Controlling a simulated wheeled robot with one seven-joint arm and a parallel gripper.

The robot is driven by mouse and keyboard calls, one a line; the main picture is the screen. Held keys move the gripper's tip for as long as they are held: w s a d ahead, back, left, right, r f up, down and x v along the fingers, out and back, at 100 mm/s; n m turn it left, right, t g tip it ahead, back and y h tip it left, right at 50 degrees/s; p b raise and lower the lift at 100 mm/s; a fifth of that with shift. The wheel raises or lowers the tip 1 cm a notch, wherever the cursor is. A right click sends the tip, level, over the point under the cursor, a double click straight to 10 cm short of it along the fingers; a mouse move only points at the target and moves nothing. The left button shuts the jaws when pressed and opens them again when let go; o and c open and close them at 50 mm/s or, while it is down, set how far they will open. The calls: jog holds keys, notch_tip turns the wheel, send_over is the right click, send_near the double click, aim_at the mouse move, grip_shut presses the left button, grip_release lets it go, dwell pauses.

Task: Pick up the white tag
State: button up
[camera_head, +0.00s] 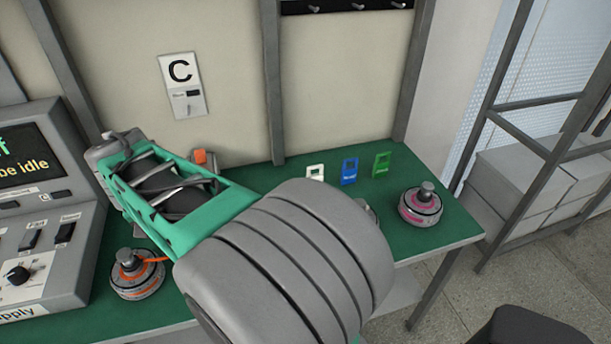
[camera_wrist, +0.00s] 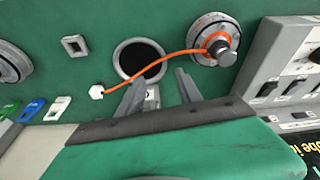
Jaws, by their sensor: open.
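The white tag (camera_head: 315,172) stands at the back of the green bench in the head view, left of the blue tag (camera_head: 349,171) and the green tag (camera_head: 382,164). In the wrist view the white tag (camera_wrist: 57,108) is at the left, beside the blue tag (camera_wrist: 31,110) and the green tag (camera_wrist: 10,108). My gripper (camera_wrist: 159,78) is open and empty, with its fingers apart over the bench, to the right of the white tag. In the head view my arm hides the fingers.
An orange-ringed motor (camera_wrist: 213,40) has an orange cable ending in a white plug (camera_wrist: 97,91). A dark round hole (camera_wrist: 138,60) lies near the fingers. A pink-ringed motor (camera_head: 420,205) stands at the bench's right end. A grey power supply (camera_head: 45,215) stands at the left.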

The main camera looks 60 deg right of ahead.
jog(key=w+d+m+g, duration=0.15)
jog(key=d+m, duration=0.35)
jog(key=d, duration=0.7)
jog(key=m+g+h+p, duration=0.15)
jog(key=m+g, duration=0.25)
jog(key=m, duration=1)
send_near(311, 169)
jog(key=shift+y, duration=0.25)
jog(key=x, duration=0.6)
jog(key=shift+w+d+f, duration=0.1)
jog(key=shift+w+d, duration=0.15)
jog(key=shift+m, duration=0.3)
jog(key=p+x, duration=0.1)
jog(key=x, duration=0.6)
jog(key=shift+s+d+p, duration=0.2)
jog(key=shift+p, duration=0.1)
jog(key=shift+d+f, duration=0.1)
jog(key=shift+f, duration=0.2)
grip_shut()
